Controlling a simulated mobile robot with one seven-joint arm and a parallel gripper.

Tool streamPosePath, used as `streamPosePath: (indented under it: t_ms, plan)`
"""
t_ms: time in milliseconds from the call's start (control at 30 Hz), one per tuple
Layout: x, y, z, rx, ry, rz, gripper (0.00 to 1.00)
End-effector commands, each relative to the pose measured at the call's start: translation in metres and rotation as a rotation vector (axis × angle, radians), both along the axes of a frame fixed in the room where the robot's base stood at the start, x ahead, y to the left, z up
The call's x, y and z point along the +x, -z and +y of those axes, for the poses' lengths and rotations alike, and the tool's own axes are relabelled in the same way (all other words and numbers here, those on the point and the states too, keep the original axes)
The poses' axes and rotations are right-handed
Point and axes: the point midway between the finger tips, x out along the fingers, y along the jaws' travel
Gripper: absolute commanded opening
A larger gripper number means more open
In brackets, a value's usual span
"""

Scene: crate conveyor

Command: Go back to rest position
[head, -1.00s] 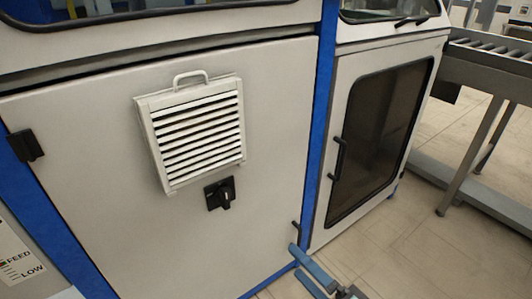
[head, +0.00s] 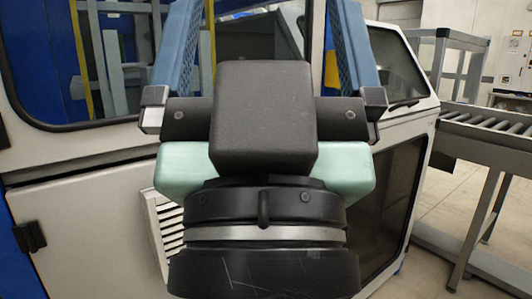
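No crate is in view.
A white machine cabinet (head: 85,225) with a window (head: 60,60) stands behind my gripper. Its louvred vent (head: 165,232) and dark-paned door (head: 392,195) are partly hidden. A roller conveyor (head: 490,128) is at the right, with open tiled floor (head: 435,210) near it.

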Motion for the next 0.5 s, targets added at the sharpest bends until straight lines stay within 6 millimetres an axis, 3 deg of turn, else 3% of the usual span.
streamPosePath:
  t_ms: [33, 500]
  plan:
    - [0.000, -0.036, 0.000, 0.000, 0.000, -0.001, 1.00]
    - [0.002, -0.178, 0.000, 0.001, -0.003, 0.006, 1.00]
